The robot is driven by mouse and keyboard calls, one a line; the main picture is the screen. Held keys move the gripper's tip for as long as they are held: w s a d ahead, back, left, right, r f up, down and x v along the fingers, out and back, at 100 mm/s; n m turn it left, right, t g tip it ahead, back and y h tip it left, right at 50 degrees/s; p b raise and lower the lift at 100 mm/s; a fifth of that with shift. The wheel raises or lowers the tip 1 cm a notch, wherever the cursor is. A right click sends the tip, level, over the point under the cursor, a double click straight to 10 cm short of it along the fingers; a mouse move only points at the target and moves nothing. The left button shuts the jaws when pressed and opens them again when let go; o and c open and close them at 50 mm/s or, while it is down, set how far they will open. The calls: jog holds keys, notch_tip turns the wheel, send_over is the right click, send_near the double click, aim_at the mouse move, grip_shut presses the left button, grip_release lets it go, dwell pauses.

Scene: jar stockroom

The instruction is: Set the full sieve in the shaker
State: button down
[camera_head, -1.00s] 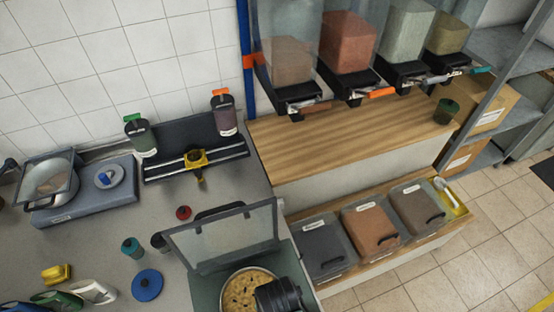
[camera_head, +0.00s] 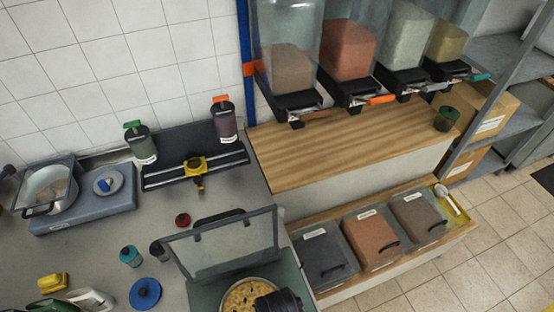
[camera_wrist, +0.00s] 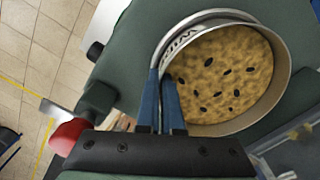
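The full sieve (camera_head: 243,294) is a round, pale-rimmed pan of yellow-brown material with dark specks. It also shows large in the wrist view (camera_wrist: 222,75). It is over or in the green body of the shaker (camera_wrist: 125,60), whose clear, framed lid (camera_head: 225,243) stands open behind it. I cannot tell whether the sieve rests on the shaker or hangs just above it. My gripper (camera_wrist: 163,75) has its blue fingers close together at the sieve's near rim, apparently pinching its wall. In the head view my dark wrist covers the sieve's right side and hides the fingers.
Left of the shaker stand a blue round lid (camera_head: 145,293), a teal jar (camera_head: 131,256) and a small red knob-like item (camera_head: 183,220). Several lidded bins, including a dark one (camera_head: 325,262), line the right shelf.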

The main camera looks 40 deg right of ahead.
jog(key=shift+f, duration=0.15)
jog(key=shift+r+p, duration=0.85)
jog(key=shift+p, duration=0.35)
dwell(0.6)
jog(key=shift+f+b, duration=0.55)
jog(key=shift+f, duration=0.35)
dwell(0.4)
jog(key=c, duration=1.4)
grip_release()
jog(key=shift+o, duration=0.3)
jog(key=shift+r+p, duration=0.95)
jog(key=shift+r, duration=4.6)
